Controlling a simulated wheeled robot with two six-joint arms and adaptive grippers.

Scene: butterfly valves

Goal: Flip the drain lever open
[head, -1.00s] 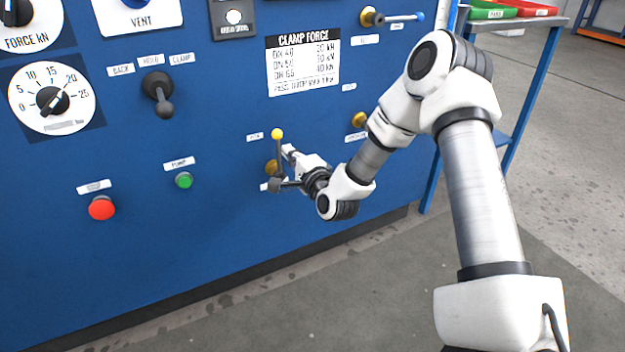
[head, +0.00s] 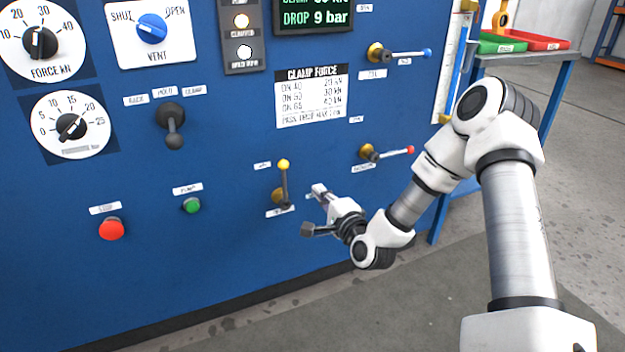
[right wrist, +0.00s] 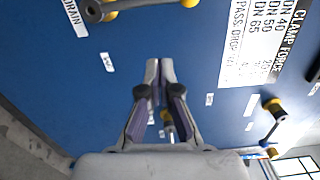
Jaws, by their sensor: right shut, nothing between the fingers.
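The drain lever (head: 285,182) stands upright on the blue panel, with a yellow ball at its top and a brass valve body behind its lower end. In the right wrist view, its yellow ball (right wrist: 190,2) and part of its valve show at the top edge, near a DRAIN label (right wrist: 75,17). My right gripper (head: 318,189) is just right of the lever in the head view, apart from it. Its fingers (right wrist: 160,66) are together and empty in the right wrist view. My left gripper is not in view.
A red-tipped lever (head: 392,152) and a blue-tipped lever (head: 405,53) lie sideways to the right. A grey lever (head: 172,125), a green button (head: 191,205) and a red button (head: 111,228) are to the left. A shelf (head: 520,58) with bins stands right of the panel.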

